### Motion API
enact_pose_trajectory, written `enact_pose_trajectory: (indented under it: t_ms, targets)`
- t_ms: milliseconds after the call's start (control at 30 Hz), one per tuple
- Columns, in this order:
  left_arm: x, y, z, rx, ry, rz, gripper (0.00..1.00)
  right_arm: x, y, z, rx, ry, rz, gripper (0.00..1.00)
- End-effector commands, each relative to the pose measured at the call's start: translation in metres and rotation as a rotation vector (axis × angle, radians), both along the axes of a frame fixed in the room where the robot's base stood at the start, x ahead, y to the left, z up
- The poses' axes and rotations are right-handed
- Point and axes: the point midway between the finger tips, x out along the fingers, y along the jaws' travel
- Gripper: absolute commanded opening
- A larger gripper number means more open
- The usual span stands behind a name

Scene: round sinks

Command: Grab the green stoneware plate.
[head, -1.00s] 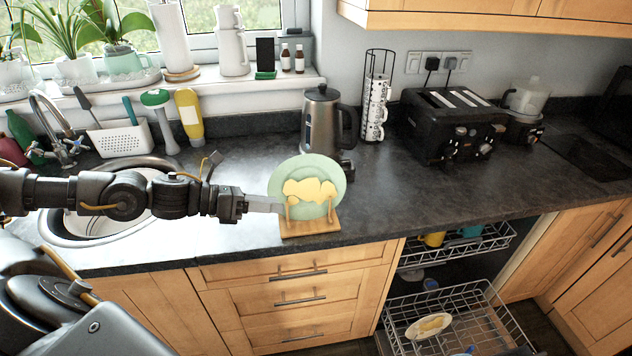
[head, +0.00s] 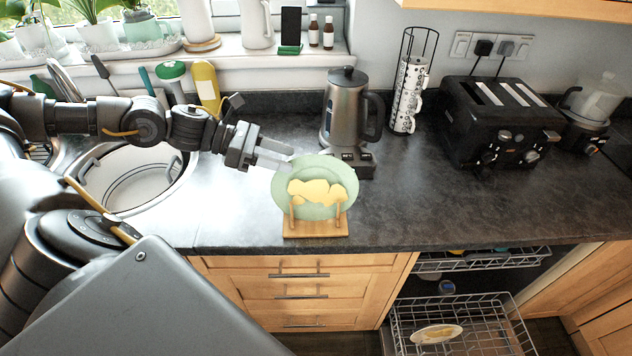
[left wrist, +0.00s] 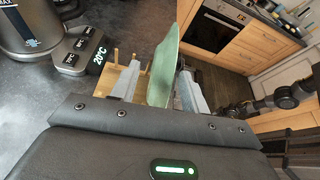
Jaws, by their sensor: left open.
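The green stoneware plate (head: 315,170) stands upright in a small wooden rack (head: 315,229) on the dark counter, with yellow patches on its face. My left gripper (head: 283,156) is open at the plate's upper left edge. In the left wrist view the plate (left wrist: 164,72) shows nearly edge-on between the two fingers of the left gripper (left wrist: 158,80), with a gap on the left finger's side. Whether the right finger touches the plate cannot be told. The wooden rack (left wrist: 136,78) lies beyond the fingers. My right gripper cannot be made out.
A kettle (head: 345,110) stands close behind the plate on a base with buttons. A round sink (head: 130,180) is at left, a black toaster (head: 500,120) at right. An open dishwasher rack (head: 470,325) sits below. The counter right of the plate is clear.

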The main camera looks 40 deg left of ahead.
Motion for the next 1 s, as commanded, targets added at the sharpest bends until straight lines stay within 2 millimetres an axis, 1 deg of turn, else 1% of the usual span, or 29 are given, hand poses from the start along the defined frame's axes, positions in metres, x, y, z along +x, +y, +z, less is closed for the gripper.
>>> enact_pose_trajectory:
  t_ms: [67,200,300,367,500,700,933,967,1000]
  targets:
    - [0.002,-0.004,-0.001,0.000,0.001,0.001,0.45,0.005,-0.002,0.004,-0.001,-0.007,0.001,0.36]
    - [0.003,-0.004,-0.003,0.002,0.001,0.004,0.45,0.027,-0.003,0.004,-0.002,-0.036,0.002,0.36]
    - [0.005,-0.009,-0.003,-0.001,0.001,0.002,0.45,0.035,-0.003,0.011,-0.002,-0.048,0.002,0.36]
    - [0.008,-0.014,-0.004,-0.001,0.002,0.002,0.45,0.035,-0.003,0.019,-0.002,-0.048,0.002,0.36]
    - [0.016,-0.031,-0.012,-0.003,0.003,0.001,0.45,0.028,-0.003,0.036,-0.003,-0.039,0.002,0.36]
    - [0.026,-0.043,-0.023,0.001,0.001,0.004,0.45,0.020,-0.004,0.042,-0.003,-0.028,0.002,0.36]
    - [0.027,-0.044,-0.026,0.003,0.001,0.005,0.45,0.020,-0.003,0.041,-0.003,-0.027,0.002,0.36]
    - [0.027,-0.044,-0.026,0.003,0.001,0.005,0.44,0.020,-0.003,0.041,-0.003,-0.027,0.002,0.36]
    - [0.027,-0.044,-0.026,0.003,0.001,0.005,0.39,0.020,-0.003,0.041,-0.003,-0.027,0.002,0.36]
